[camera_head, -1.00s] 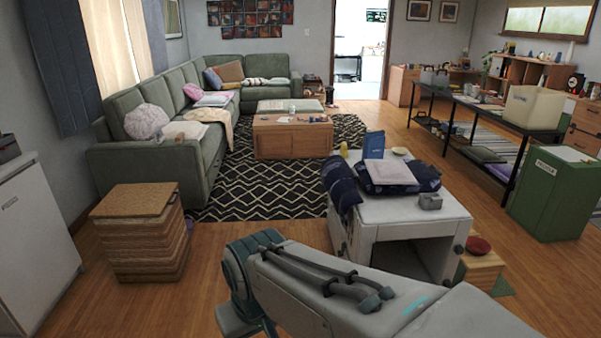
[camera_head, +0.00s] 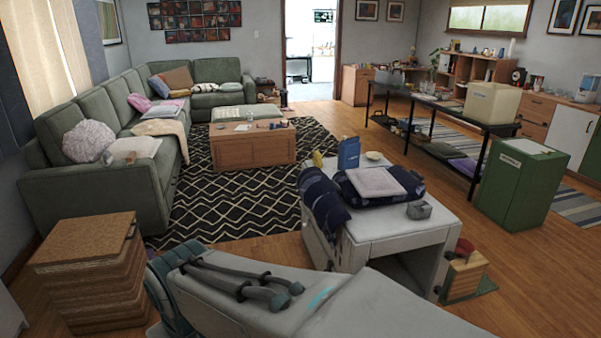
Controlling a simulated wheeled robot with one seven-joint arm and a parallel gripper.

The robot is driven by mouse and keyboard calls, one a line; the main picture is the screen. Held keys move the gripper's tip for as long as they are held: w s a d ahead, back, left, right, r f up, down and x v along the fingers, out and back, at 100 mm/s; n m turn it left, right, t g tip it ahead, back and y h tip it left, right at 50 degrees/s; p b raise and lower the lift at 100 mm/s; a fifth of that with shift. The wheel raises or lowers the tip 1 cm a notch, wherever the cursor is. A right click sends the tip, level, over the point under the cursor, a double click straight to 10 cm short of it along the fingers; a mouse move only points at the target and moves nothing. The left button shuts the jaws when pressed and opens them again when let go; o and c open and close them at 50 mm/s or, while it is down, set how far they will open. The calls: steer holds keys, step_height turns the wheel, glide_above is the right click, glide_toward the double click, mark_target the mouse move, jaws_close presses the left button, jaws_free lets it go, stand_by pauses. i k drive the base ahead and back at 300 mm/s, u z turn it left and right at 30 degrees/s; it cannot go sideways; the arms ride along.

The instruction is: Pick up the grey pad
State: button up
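A flat, pale grey pad (camera_head: 375,182) lies on a folded dark blue cloth (camera_head: 410,186) on top of the white cabinet (camera_head: 400,222). The pad's upper face is uncovered. Another flat greyish item (camera_head: 443,151) lies on the lower shelf of the black table at the right; I cannot tell what it is. My arm crosses the bottom of the view, in front of the white cabinet and apart from the pad in the picture. My gripper is out of view.
A blue box (camera_head: 349,154), a bowl (camera_head: 374,156) and a small grey metal item (camera_head: 419,210) share the cabinet top. A wooden block stack (camera_head: 85,265) stands at the left, a green cabinet (camera_head: 520,185) at the right.

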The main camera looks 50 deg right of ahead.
mark_target(369, 182)
steer(key=z, duration=0.3)
steer(key=i, duration=1.6)
steer(key=z, duration=1.55)
steer(key=i, duration=0.75)
steer(key=z, duration=1.1)
steer(key=i, duration=0.7)
